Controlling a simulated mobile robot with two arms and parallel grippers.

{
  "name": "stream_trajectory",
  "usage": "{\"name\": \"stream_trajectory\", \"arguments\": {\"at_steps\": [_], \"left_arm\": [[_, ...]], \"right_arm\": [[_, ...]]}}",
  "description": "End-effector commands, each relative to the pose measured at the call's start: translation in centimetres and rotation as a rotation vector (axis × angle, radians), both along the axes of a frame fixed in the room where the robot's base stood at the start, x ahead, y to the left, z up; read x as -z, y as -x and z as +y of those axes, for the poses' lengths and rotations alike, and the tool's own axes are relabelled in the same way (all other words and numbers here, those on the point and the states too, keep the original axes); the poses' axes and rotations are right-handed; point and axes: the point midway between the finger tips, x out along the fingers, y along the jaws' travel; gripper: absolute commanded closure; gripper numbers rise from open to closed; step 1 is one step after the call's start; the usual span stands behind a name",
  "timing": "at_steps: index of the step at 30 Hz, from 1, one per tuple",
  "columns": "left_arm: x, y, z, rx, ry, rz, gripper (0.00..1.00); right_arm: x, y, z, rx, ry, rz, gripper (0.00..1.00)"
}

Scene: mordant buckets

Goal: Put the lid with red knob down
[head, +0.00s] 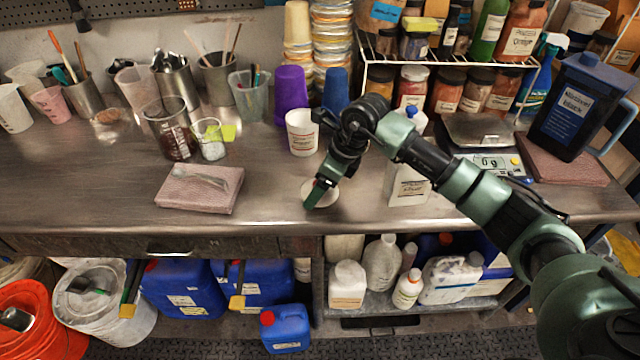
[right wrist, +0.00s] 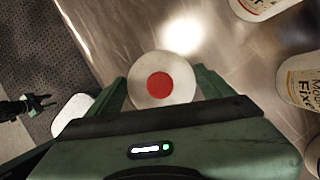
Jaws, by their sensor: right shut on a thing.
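The lid with the red knob is a pale round disc with a red centre; it shows in the right wrist view (right wrist: 138,91) between my fingers. In the head view its pale edge (head: 333,194) shows beside my right gripper (head: 312,194), near the front of the metal bench. My right gripper is shut on the lid. I cannot tell whether the lid touches the bench. A white labelled tub (head: 302,134) stands upright behind the gripper, apart from the lid.
A white bottle (head: 408,186), a scale (head: 490,163) and a dark blue jug (head: 580,108) stand to the right. Cups and beakers line the back. The bench (head: 268,195) between cloth and gripper is clear.

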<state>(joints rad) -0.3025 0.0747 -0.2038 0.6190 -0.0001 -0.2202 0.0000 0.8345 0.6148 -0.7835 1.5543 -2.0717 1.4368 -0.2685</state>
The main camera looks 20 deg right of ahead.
Motion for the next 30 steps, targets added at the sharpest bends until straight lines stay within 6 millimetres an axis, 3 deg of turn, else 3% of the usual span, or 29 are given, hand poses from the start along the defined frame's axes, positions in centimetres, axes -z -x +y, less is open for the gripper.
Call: {"name": "stream_trajectory", "arguments": {"at_steps": [13, 14, 15, 23, 26, 30], "left_arm": [[0.4, -0.2, 0.6, -0.003, -0.006, -0.002, 0.64], [0.2, -0.3, 0.6, -0.004, -0.007, -0.004, 0.64], [0.1, -0.3, 0.6, -0.004, -0.007, -0.004, 0.64], [0.0, -0.3, 0.6, -0.004, -0.007, -0.004, 0.64], [-0.4, -0.3, 0.6, -0.004, -0.007, -0.005, 0.64], [0.6, -0.4, 0.6, -0.004, -0.007, -0.006, 0.64]], "right_arm": [[1.3, 0.0, 0.0, 0.000, 0.001, -0.001, 0.56], [1.1, 0.0, 0.0, 0.000, 0.001, -0.001, 0.09], [1.1, 0.0, 0.0, 0.000, 0.001, -0.001, 0.00], [1.0, 0.0, 0.0, 0.000, 0.001, -0.001, 0.00], [0.5, 0.0, -0.1, 0.000, 0.001, -0.001, 0.00], [-1.3, 0.5, -0.8, -0.001, 0.003, -0.005, 0.00]]}}
